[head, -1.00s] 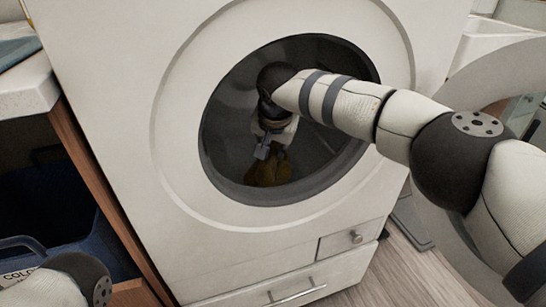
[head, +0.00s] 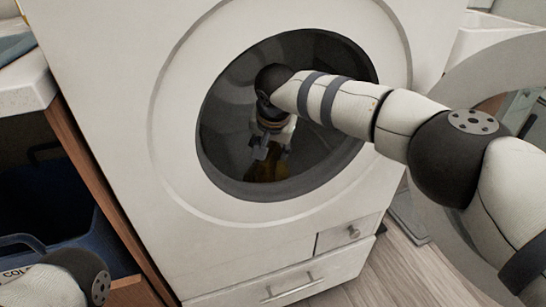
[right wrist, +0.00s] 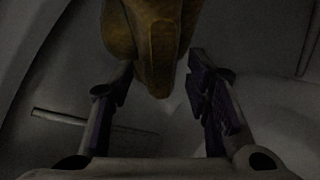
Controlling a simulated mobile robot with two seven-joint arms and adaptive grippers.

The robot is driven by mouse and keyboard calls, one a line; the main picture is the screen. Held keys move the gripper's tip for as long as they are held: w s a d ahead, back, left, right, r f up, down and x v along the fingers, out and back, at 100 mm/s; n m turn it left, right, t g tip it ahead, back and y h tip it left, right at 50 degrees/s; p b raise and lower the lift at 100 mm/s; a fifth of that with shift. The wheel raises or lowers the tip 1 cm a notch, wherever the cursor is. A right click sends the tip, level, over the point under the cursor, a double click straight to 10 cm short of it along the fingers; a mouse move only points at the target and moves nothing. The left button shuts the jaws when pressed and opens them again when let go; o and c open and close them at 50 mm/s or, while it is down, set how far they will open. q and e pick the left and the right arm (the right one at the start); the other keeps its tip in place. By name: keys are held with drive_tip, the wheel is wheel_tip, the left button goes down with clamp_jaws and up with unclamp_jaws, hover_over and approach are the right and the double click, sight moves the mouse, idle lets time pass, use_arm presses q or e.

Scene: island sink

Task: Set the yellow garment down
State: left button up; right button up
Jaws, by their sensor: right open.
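The yellow garment (head: 267,170) lies low inside the washing machine drum (head: 325,130). It is dim and partly hidden behind my right gripper (head: 268,152). My right arm reaches through the round door opening. In the right wrist view, the garment (right wrist: 155,40) hangs into the picture from the top centre, its lower end between the tips of my right gripper (right wrist: 160,78). The fingers are spread, with dark gaps around the garment's end; I cannot tell whether one touches it. Of my left arm only a link shows at the bottom left; its gripper is out of view.
The open round door (head: 462,90) stands at the right, behind my arm. A blue basket (head: 75,250) sits under the counter (head: 25,85) at the left. A drawer (head: 290,282) is below the machine.

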sight(271, 151)
drive_tip(key=p+v, duration=0.1)
drive_tip(key=v, duration=0.2)
drive_tip(key=shift+s+r+p, duration=0.25)
drive_tip(key=shift+p, duration=0.05)
drive_tip(key=s, duration=0.3)
drive_tip(key=s+p, duration=0.1)
drive_tip(key=s, duration=0.3)
drive_tip(key=s+d+p, duration=0.1)
drive_tip(key=s, duration=0.3)
drive_tip(key=shift+s+f, duration=0.2)
drive_tip(key=shift+f, duration=0.2)
